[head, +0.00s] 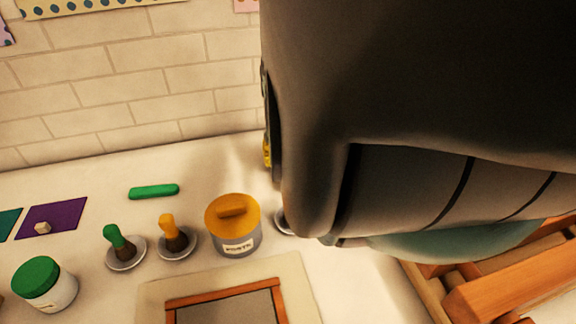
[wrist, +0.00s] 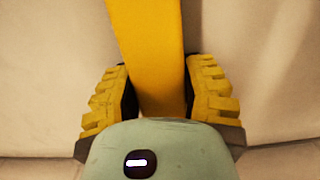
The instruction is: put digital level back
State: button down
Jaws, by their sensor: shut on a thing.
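A long flat yellow bar, which I take to be the digital level (wrist: 152,45), is between my gripper's fingers (wrist: 160,98) in the wrist view. My gripper is shut on it, with ribbed yellow pads on either side. The bar runs from the top of the view down behind a rounded grey-green part with a small lit display, which hides its lower end. In the head view my dark arm covers the right half and hides the level. A small yellow strip shows at the arm's left edge, too little to identify.
On the pale counter stand an orange-lidded jar (head: 233,226), a green-lidded jar (head: 45,286) and two brushes (head: 120,245) (head: 173,237) on small dishes. A green bar (head: 153,191) lies behind them. A wood-framed panel (head: 228,303) is in front; a wooden rack (head: 510,284) is right. A brick wall (head: 130,85) rises behind.

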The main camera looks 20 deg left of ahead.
jog(key=shift+w, duration=0.1)
jog(key=shift+f, duration=0.15)
jog(key=c, duration=0.5)
grip_release()
